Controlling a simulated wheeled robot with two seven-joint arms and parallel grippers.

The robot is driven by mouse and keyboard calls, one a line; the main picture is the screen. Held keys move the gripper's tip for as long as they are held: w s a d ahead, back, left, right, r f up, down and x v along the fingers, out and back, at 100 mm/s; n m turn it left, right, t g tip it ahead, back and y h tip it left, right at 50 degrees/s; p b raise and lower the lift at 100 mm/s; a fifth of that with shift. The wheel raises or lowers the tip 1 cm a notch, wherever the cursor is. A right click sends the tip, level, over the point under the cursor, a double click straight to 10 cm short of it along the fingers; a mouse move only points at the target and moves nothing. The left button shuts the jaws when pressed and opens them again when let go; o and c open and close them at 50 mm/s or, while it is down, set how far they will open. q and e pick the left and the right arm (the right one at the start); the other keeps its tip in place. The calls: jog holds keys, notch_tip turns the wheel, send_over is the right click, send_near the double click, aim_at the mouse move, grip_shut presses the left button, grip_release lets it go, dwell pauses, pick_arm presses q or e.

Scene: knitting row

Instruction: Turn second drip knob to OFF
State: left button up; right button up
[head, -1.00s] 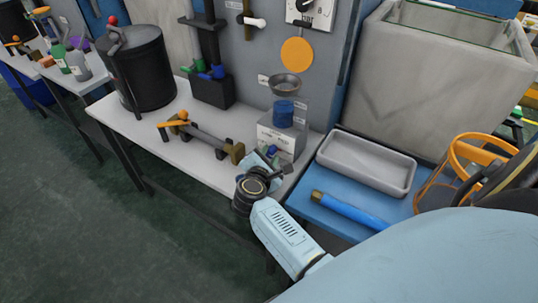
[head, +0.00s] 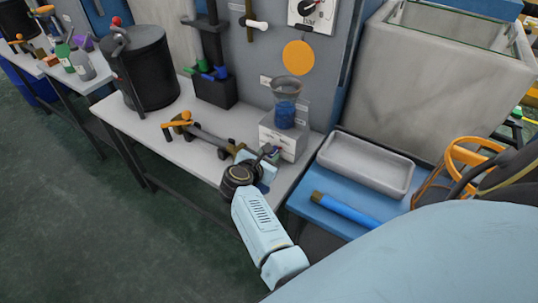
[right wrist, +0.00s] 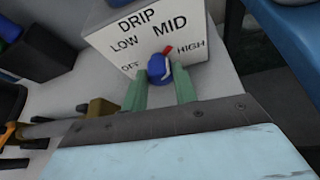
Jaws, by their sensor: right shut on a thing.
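The white drip box (head: 290,139) stands on the bench beside the back panel. In the right wrist view its face (right wrist: 120,45) is lettered DRIP, OFF, LOW, MID and HIGH. A blue knob (right wrist: 158,69) sits low on that face, with a red pointer (right wrist: 168,50) aimed up and right, between MID and HIGH. My right gripper (right wrist: 159,85) has one green finger on each side of the knob and is shut on it. In the head view the right gripper (head: 268,158) is at the front of the box, and the knob is hidden. My left gripper is out of view.
A clear funnel vessel with blue contents (head: 285,105) stands on the box. A brass-ended bar fixture (head: 205,136) lies left of my gripper. A grey tray (head: 365,163) and a blue rod (head: 350,211) are on the right. A black canister (head: 147,70) stands further left.

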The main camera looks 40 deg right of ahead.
dwell(0.3)
jog(key=o, duration=1)
jog(key=shift+r, duration=0.1)
jog(key=shift+r, duration=0.2)
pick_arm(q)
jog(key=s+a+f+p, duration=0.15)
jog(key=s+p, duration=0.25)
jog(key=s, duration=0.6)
pick_arm(e)
notch_tip(320, 180, up, 4)
jog(key=shift+r, duration=0.2)
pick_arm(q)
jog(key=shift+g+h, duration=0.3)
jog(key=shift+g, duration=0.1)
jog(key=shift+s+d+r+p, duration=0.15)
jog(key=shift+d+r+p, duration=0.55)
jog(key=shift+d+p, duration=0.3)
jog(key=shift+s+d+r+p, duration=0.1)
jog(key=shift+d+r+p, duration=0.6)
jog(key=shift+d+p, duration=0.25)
pick_arm(e)
jog(key=shift+r, duration=2.5)
